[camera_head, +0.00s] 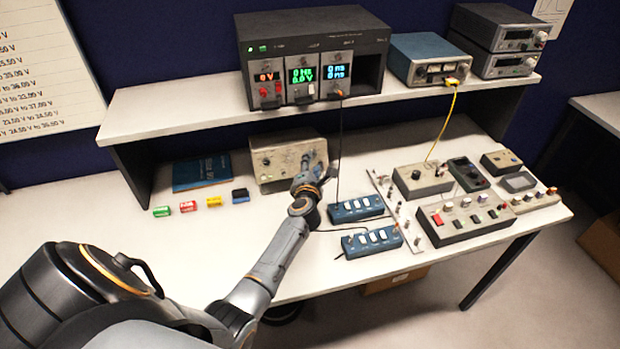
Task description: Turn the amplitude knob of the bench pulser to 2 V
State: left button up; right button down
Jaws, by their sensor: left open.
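A beige box with small knobs on its front (276,160), which looks like the bench pulser, stands on the bench under the shelf. Its labels and knob settings are too small to read. My left gripper (318,168) is open at the right part of its front and hides that part. I cannot tell whether the fingers touch a knob. My right gripper is out of view.
Blue switch boxes (356,208) with cables lie right of my left arm. Further right are a beige control box (424,181) and a panel with a red switch (466,217). A blue book (201,172) and small coloured blocks (188,206) lie left. The front left bench is clear.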

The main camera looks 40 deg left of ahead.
pick_arm(q)
jog(key=v, duration=0.8)
jog(key=shift+d, duration=0.1)
